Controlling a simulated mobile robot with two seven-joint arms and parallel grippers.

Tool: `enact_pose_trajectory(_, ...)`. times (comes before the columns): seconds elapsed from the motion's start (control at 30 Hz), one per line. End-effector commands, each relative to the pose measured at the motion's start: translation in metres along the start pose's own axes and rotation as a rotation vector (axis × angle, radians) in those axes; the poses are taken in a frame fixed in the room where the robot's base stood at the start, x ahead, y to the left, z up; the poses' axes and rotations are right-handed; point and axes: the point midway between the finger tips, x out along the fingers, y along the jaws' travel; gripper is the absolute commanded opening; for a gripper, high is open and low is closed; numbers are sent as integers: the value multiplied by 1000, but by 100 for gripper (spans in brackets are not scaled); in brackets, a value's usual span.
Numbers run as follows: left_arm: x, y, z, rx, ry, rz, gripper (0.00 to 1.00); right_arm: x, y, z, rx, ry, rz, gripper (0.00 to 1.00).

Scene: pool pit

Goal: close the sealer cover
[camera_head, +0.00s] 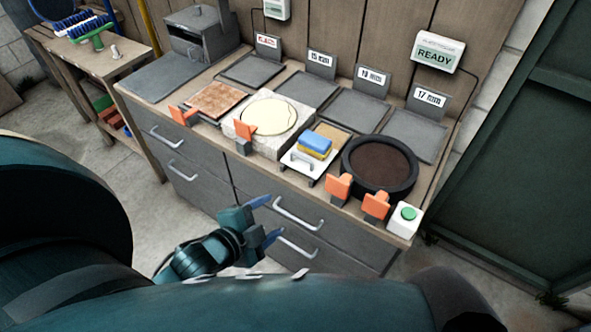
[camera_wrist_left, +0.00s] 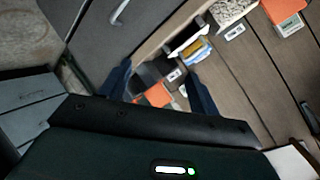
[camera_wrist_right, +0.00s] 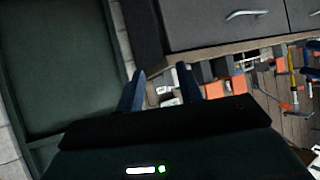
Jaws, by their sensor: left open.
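A grey box-shaped device (camera_head: 200,38) stands at the back left of the counter. It may be the sealer, but I cannot tell for sure which part is its cover or how it stands. A flat dark plate (camera_head: 160,80) lies in front of it. My left gripper (camera_head: 265,219) is open and empty, in front of the drawers and below the counter top, well away from the device. Its spread fingers also show in the left wrist view (camera_wrist_left: 160,92). My right gripper shows only in the right wrist view (camera_wrist_right: 160,90), with its fingers apart and nothing between them.
On the counter are a tile (camera_head: 216,101), a stone slab (camera_head: 243,130), a blue-yellow sponge (camera_head: 314,144), a black round tray (camera_head: 353,163), orange clamps (camera_head: 338,187) and a green button (camera_head: 408,213). Drawer handles (camera_head: 298,212) stick out in front. A green cabinet (camera_head: 500,190) stands right.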

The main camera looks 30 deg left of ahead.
Motion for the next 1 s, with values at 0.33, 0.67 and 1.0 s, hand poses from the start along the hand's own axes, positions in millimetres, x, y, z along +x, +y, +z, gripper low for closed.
enact_pose_trajectory(0.33, 5, -47, 11, 601, 1, -113, 34, 5, -6, -4, -9, 48, -29, 36)
enact_pose_trajectory(0.67, 52, -54, 8, 602, 1, -117, 7, 5, -6, -3, -13, 48, -31, 36)
enact_pose_trajectory(1.0, 114, -67, 1, 599, 1, -114, 0, 6, -4, -4, -6, 49, -25, 36)
